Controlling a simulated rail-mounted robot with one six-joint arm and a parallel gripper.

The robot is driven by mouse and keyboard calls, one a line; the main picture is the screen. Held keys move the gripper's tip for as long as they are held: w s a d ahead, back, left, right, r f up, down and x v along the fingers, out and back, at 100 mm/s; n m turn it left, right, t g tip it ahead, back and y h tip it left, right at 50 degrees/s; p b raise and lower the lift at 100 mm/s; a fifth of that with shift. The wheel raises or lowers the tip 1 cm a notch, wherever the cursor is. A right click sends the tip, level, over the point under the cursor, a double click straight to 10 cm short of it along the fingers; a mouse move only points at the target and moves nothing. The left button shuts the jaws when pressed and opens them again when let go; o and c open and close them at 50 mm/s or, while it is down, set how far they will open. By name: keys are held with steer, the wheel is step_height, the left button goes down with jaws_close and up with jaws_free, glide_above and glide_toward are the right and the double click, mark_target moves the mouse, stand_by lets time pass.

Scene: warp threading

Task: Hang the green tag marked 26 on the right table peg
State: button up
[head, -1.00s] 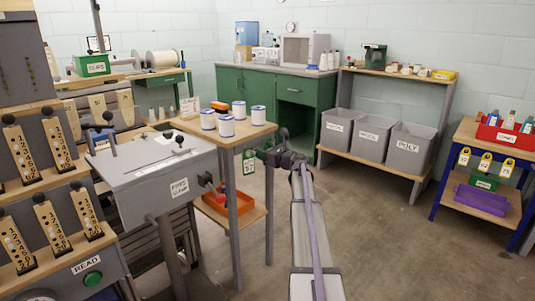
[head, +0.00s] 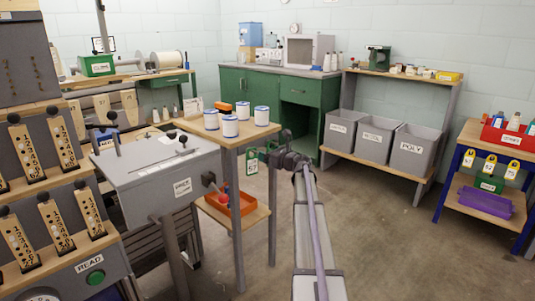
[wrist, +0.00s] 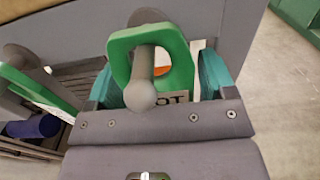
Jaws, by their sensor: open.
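A green tag (wrist: 178,52) is in the middle of the wrist view. Its loop is around a grey table peg (wrist: 143,75) with a ball end. Its lower part is hidden behind my gripper's grey body and only part of its lettering shows, so I cannot read its number. My gripper (wrist: 160,84) is open, with a teal finger on either side of this tag. In the head view my gripper (head: 270,153) is at the right side of the small wooden table (head: 238,139). A green tag (head: 252,162) with a white label hangs there, its number too small to be sure of.
A second green tag (wrist: 40,88) hangs on another peg at the left in the wrist view. Several white-and-blue spools (head: 230,126) stand on the small table, with an orange tray (head: 225,208) on its lower shelf. The floor to the right (head: 385,240) is clear.

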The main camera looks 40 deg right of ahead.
steer(key=s+d, duration=0.2)
steer(key=s, duration=0.8)
steer(key=shift+s, duration=0.3)
